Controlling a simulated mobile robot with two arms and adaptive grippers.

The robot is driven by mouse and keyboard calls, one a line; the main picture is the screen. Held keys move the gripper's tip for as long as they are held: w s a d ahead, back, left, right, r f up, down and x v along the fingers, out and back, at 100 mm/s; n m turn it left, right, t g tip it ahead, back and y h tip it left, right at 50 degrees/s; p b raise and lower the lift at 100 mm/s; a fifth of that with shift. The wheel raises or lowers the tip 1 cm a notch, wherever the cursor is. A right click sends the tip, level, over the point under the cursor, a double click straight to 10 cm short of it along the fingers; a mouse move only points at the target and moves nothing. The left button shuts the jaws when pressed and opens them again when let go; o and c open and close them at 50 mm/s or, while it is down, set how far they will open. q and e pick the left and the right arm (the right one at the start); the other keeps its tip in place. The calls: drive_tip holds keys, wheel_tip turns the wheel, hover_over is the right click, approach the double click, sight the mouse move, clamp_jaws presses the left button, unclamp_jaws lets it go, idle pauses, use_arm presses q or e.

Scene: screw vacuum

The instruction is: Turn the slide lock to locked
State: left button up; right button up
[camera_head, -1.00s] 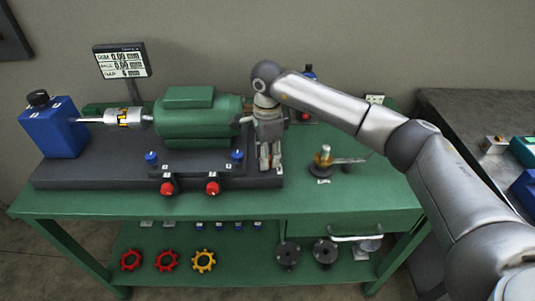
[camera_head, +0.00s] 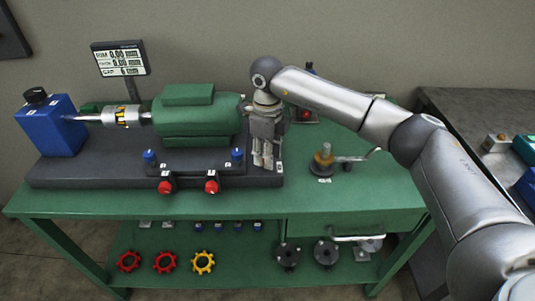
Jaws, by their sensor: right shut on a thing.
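My right gripper (camera_head: 263,163) points down at the right end of the dark base (camera_head: 100,172), just right of the green motor (camera_head: 197,120). Its fingers are close together and shut on a small part, which they hide. I cannot make out a slide lock handle or its locked mark. Two blue knobs (camera_head: 150,157) and two red knobs (camera_head: 166,187) sit along the base's front, clear of the gripper. My left gripper is not in view.
A blue block (camera_head: 50,128) and a display (camera_head: 119,60) are at the left. Red and yellow handwheels (camera_head: 203,262) lie on the lower shelf. My right arm spans the table's right side.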

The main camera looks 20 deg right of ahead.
drive_tip(key=m, duration=0.4)
drive_tip(key=shift+m, duration=0.3)
drive_tip(key=m, duration=0.4)
drive_tip(key=shift+a+m+b, duration=0.1)
drive_tip(key=shift+m+b, duration=0.2)
drive_tip(key=shift+m, duration=0.1)
drive_tip(key=o, duration=1)
wheel_tip(320, 180, up, 12)
